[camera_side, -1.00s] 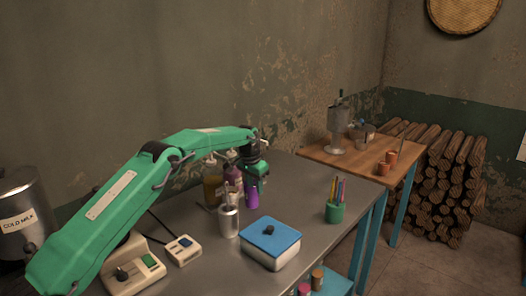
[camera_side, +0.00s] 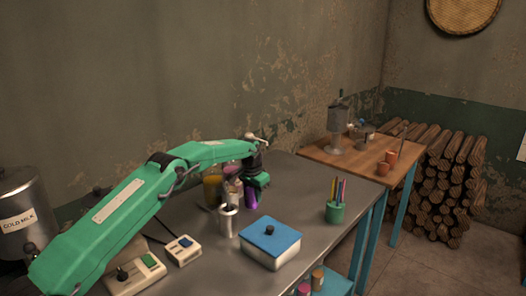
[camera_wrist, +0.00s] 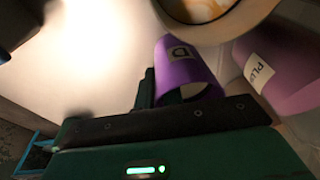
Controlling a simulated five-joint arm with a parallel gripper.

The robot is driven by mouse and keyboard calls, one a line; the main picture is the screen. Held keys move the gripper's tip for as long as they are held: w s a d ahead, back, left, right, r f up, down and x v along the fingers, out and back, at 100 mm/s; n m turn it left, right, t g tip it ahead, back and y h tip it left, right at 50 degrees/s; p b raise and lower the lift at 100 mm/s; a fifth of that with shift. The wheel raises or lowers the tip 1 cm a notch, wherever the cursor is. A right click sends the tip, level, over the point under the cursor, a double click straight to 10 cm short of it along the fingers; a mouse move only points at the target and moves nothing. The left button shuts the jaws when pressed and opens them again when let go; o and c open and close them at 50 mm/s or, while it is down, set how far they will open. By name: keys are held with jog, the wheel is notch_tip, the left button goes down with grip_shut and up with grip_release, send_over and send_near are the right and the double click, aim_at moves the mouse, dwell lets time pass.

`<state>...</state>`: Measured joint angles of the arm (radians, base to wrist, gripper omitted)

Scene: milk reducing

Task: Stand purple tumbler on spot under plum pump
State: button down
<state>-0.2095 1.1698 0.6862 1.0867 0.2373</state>
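The purple tumbler (camera_side: 250,198) is on the grey metal bench, its upper part hidden by my gripper (camera_side: 260,182) in the side view.
A yellow bottle (camera_side: 213,188) stands left of the plum one. A metal canister (camera_side: 228,221) and a blue-lidded box (camera_side: 270,245) stand in front. A green pencil cup (camera_side: 335,212) is to the right, with clear bench between it and my gripper.

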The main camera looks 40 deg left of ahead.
jog(key=shift+w+a, duration=0.15)
jog(key=shift+a, duration=0.05)
dwell(0.3)
jog(key=shift+w+a, duration=0.4)
jog(key=shift+a, duration=0.3)
jog(key=shift+a, duration=0.1)
jog(key=c, duration=1.5)
grip_release()
jog(key=shift+r, duration=0.1)
jog(key=r, duration=0.5)
jog(key=s+r, duration=0.1)
jog(key=r, duration=0.2)
jog(key=shift+s+d, duration=0.1)
jog(key=shift+d, duration=0.15)
